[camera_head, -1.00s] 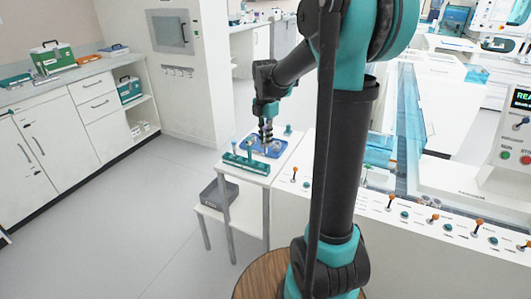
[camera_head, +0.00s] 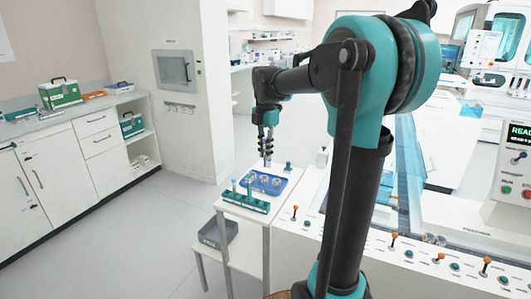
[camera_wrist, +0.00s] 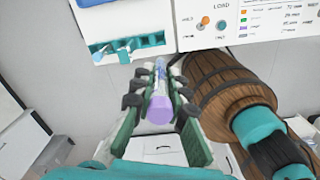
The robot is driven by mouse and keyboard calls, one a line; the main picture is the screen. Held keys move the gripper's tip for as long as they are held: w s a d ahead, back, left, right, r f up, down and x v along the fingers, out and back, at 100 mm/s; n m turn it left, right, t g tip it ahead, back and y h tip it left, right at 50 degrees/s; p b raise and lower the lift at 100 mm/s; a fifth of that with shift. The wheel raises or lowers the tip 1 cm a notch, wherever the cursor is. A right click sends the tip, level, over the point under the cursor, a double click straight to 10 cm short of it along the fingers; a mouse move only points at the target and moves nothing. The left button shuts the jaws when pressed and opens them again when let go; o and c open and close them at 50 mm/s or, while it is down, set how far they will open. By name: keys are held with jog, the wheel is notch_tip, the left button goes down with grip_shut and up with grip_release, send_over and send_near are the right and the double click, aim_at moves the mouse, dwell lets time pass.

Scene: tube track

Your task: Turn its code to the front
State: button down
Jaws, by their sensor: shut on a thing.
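My gripper (camera_head: 267,144) is shut on a tube and hangs above a small white side table (camera_head: 228,207). In the wrist view, the tube (camera_wrist: 160,82) is clear with a purple cap (camera_wrist: 159,108) towards the camera, between the two green-lined fingers of my gripper (camera_wrist: 156,95). A pale patch shows along the tube, but I cannot make out a code or which way it faces. In the head view, the held tube is small and roughly upright.
On the side table are a blue tray (camera_head: 280,191) with several round metal holders and a teal rack (camera_head: 245,202) with upright items. A white control bench (camera_head: 330,238) with levers and knobs stands to the right. The floor at left (camera_head: 130,230) is clear.

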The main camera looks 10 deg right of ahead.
jog(key=shift+f, duration=0.1)
jog(key=shift+f, duration=9.65)
jog(key=n, duration=0.7)
jog(key=shift+f, duration=0.1)
jog(key=c, duration=1.4)
grip_release()
jog(key=shift+c, duration=0.2)
